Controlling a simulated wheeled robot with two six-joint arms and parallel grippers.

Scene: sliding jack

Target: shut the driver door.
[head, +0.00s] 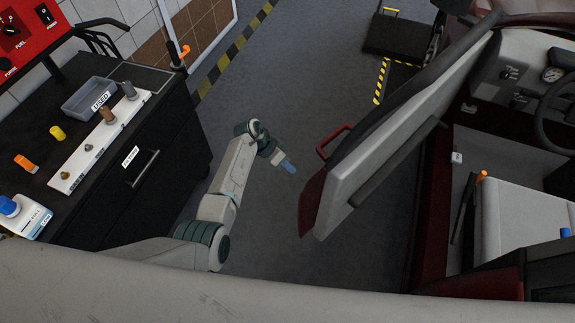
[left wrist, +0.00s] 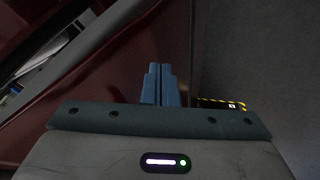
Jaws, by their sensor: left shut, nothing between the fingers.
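The driver door (head: 385,130) stands open in the head view, swung out from the dark red car on the right. It has a pale inner panel, a dark upper edge and a red handle (head: 333,141) on its outer side. My left gripper (head: 289,166) is left of the door's free end, apart from it in the head view, with its fingers shut and empty. In the left wrist view the shut blue fingers (left wrist: 160,86) point ahead, with the dark red door panel (left wrist: 110,75) in front and to the left. My right gripper is not in view.
A black workbench (head: 135,170) with a grey bin (head: 90,97) and small parts stands at the left. The car's seat (head: 525,215) and steering wheel (head: 555,125) are at the right. Grey floor (head: 270,95) is clear between bench and door. A black platform (head: 397,36) lies at the back.

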